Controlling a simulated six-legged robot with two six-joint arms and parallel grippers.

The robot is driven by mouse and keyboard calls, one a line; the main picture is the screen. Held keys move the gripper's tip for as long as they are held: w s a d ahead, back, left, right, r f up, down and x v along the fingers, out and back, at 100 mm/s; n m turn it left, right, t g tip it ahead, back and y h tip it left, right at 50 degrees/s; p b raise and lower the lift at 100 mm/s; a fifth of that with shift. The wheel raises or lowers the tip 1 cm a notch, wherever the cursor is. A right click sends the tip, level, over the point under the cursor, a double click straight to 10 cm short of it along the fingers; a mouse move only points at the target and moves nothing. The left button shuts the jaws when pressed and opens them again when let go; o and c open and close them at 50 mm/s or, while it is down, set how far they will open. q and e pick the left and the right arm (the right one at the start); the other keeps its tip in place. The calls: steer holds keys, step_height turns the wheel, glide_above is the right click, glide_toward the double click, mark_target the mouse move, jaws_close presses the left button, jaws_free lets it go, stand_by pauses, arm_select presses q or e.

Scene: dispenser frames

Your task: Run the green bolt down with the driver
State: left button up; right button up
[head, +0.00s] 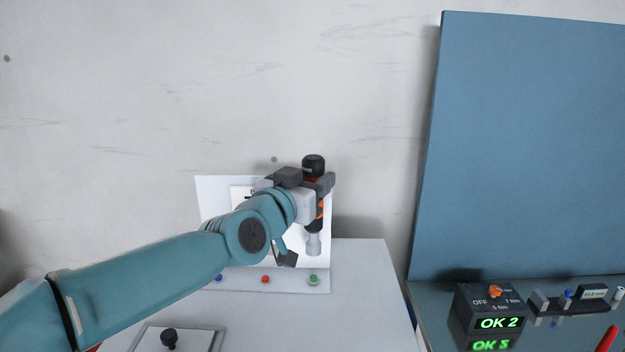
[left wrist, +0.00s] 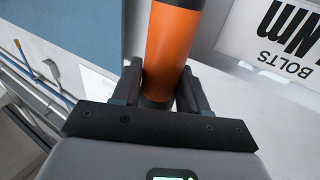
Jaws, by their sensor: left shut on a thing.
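My left gripper (head: 319,188) is shut on the driver (head: 313,222), which has a black top, an orange and black body and a grey socket at its lower end. The driver stands about upright, its socket showing above the green bolt (head: 313,279), with a gap between them in the head view. In the left wrist view the driver's orange body (left wrist: 174,45) is between the two fingers (left wrist: 160,92). A red bolt (head: 265,279) and a blue bolt (head: 219,278) stand in the same row to the left. My right gripper is not in view.
A white back panel (head: 211,190) with a partly hidden sign stands behind the bolts. A dark control box (head: 470,312) with an orange knob reads "OK 2". A rack (head: 570,305) with small items is at right. A plate with a black knob (head: 169,338) lies in front.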

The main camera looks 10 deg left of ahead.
arm_select(q)
steer(key=f+b, duration=0.2)
steer(key=f, duration=0.1)
steer(key=f+b, duration=0.1)
steer(key=shift+w+f, duration=0.15)
steer(key=shift+w, duration=0.1)
steer(key=shift+s+f+b, duration=0.2)
steer(key=shift+f+b, duration=0.35)
steer(key=shift+b, duration=0.2)
steer(key=shift+f, duration=0.1)
steer(key=shift+w, duration=0.1)
steer(key=shift+f+b, duration=0.7)
stand_by(1.3)
steer(key=shift+f+b, duration=0.35)
steer(key=shift+f, duration=0.15)
stand_by(1.2)
